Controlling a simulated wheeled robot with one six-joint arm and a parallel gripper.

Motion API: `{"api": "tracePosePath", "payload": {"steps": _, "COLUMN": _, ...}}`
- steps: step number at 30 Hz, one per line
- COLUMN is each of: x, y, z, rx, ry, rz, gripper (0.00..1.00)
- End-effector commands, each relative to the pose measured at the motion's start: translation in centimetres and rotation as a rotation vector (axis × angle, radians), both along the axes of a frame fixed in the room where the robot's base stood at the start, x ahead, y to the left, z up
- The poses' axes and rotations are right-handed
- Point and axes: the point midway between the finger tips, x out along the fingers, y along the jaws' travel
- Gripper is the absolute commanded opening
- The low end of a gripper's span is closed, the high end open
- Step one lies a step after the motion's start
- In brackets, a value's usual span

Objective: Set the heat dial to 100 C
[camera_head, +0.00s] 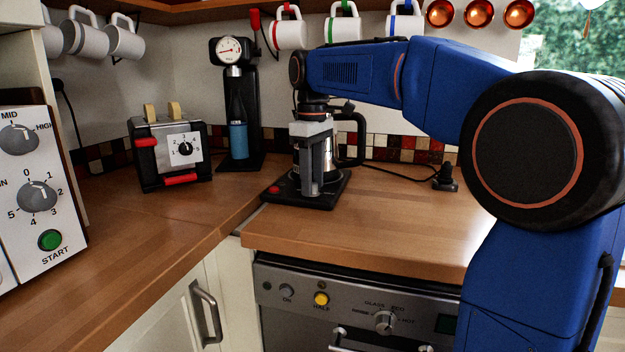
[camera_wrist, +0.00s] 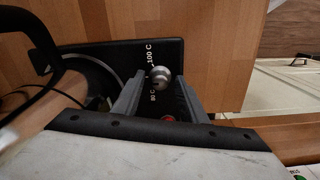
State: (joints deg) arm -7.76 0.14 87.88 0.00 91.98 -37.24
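The heat dial (camera_wrist: 160,75) is a small round silver knob on a black kettle base (camera_wrist: 110,50). White labels read 100 C above it and 80 C below it in the wrist view. Its pointer is too small to read. My gripper (camera_wrist: 161,80) is open, pointing down over the base, with one fingertip on each side of the dial and visible gaps between; I cannot tell its height above the knob. The silver kettle (camera_head: 332,150) with a black handle stands just behind on the base (camera_head: 322,199).
A red button (camera_wrist: 168,118) sits on the base near the fingers. The oven panel (camera_head: 360,312) is below the counter. The wooden counter (camera_head: 400,220) right of the base is mostly clear.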

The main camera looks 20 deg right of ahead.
Motion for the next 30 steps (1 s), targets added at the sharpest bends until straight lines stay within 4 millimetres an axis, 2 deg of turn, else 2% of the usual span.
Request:
{"api": "tracePosePath", "payload": {"steps": 3, "x": 0.00, "y": 0.00, "z": 0.02, "rx": 0.000, "ry": 0.000, "rz": 0.000, "gripper": 0.39}}
{"api": "tracePosePath", "payload": {"steps": 8, "x": 0.00, "y": 0.00, "z": 0.03, "rx": 0.000, "ry": 0.000, "rz": 0.000, "gripper": 0.01}}
{"api": "tracePosePath", "payload": {"steps": 20, "x": 0.01, "y": -0.01, "z": 0.06, "rx": 0.000, "ry": 0.000, "rz": -0.049, "gripper": 0.00}}
{"api": "tracePosePath", "payload": {"steps": 30, "x": 0.01, "y": -0.01, "z": 0.08, "rx": -0.001, "ry": -0.001, "rz": -0.288, "gripper": 0.00}}
